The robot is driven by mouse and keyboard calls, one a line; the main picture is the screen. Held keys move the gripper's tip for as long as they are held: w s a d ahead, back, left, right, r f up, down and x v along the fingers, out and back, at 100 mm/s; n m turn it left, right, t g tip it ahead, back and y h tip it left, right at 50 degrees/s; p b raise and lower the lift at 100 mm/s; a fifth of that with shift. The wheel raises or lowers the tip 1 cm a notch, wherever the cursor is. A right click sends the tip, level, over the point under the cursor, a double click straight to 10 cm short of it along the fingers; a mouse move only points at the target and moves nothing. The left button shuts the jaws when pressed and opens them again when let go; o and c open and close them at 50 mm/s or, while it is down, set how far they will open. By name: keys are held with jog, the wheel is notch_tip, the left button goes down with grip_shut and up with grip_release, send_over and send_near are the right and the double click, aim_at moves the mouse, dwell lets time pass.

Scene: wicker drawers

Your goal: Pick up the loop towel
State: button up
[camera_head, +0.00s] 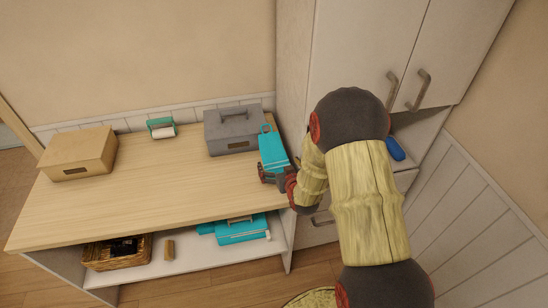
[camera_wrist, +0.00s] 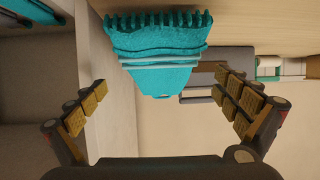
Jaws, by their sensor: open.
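The loop towel (camera_head: 272,150) is teal, with a small ring-shaped loop at its far end. It is at the right end of the wooden tabletop, beside the grey box. In the wrist view the towel (camera_wrist: 155,48) shows a fringed edge and a narrower folded part below it. My gripper (camera_head: 272,174) is at the towel's near end, its fingers partly hidden by my arm. In the wrist view my gripper (camera_wrist: 160,84) is open, with one finger on each side and the towel's narrow part between them. I see no finger touching the towel.
A grey handled box (camera_head: 232,130) stands left of the towel. A tan box (camera_head: 80,152) and a teal roll holder (camera_head: 161,127) are farther left. A wicker basket (camera_head: 118,258) and a teal case (camera_head: 243,230) sit on the lower shelf. A tall cabinet (camera_head: 362,45) rises at the right.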

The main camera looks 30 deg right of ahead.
aim_at(274, 157)
jog(key=x, duration=0.2)
jog(key=b+x, duration=0.1)
jog(key=x, duration=0.4)
jog(key=shift+w+f+b, duration=0.2)
jog(key=shift+f+b, duration=0.15)
jog(key=shift+f, duration=0.05)
jog(key=c, duration=0.3)
jog(key=c, duration=0.8)
jog(key=shift+r, duration=0.1)
jog(key=shift+c, duration=0.4)
